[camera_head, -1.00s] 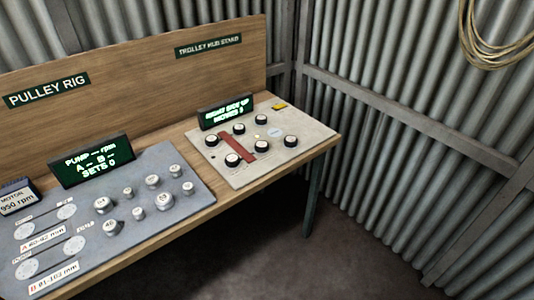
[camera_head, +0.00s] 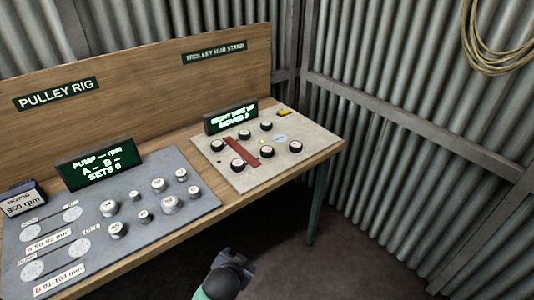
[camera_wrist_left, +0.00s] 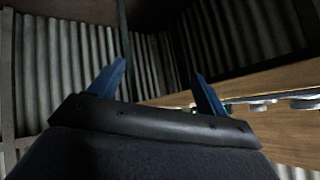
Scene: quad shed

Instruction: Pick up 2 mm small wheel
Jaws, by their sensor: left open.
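I cannot tell which wheel is the 2 mm small one, as the markings are too small to read. Several black-sided, pale-topped wheels (camera_head: 266,151) stand on the pale trolley hub board (camera_head: 225,182) around a red strip. Several silver wheels (camera_head: 157,184) of different sizes stand on the grey pulley rig board (camera_head: 205,209). My left gripper (camera_head: 240,257) is low in front of the bench's front edge, apart from all wheels. In the left wrist view its two blue fingers (camera_wrist_left: 160,68) are spread with nothing between them. My right gripper is not in view.
The wooden bench (camera_head: 250,203) has a tall back panel. Two dark displays, the pulley rig one (camera_head: 98,163) and the trolley hub one (camera_head: 231,115), stand behind the wheels. A corrugated wall (camera_head: 420,90) closes the right side. The floor in front is clear.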

